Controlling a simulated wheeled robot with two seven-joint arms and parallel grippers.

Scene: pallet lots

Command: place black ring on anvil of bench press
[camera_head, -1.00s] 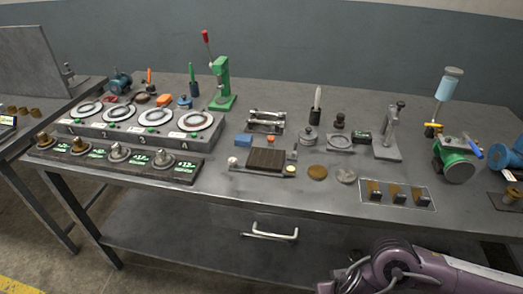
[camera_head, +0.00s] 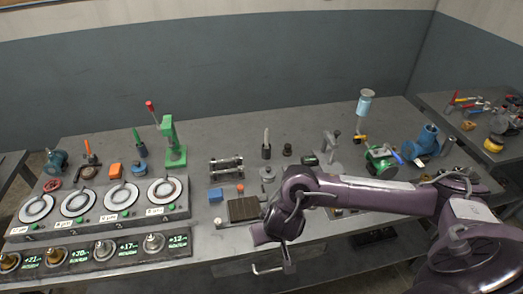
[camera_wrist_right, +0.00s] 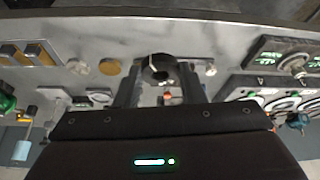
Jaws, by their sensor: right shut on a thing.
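A black ring (camera_wrist_right: 158,68) is held between the two fingertips of my right gripper (camera_wrist_right: 160,78) in the wrist view. It hangs above the front part of the grey bench. In the head view, my right arm reaches in from the right and its hand is over the bench's front edge. The fingertips and ring cannot be made out there. The green bench press (camera_head: 172,142), with a red-knobbed lever, stands at the back left of the bench, apart from the gripper. Its anvil is too small to make out clearly. My left gripper is not in view.
Several round dials (camera_head: 122,196) and a row of knobs (camera_head: 104,249) fill the front left. A grey stand (camera_head: 328,147) is right of centre. Bare bench lies behind the fixture.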

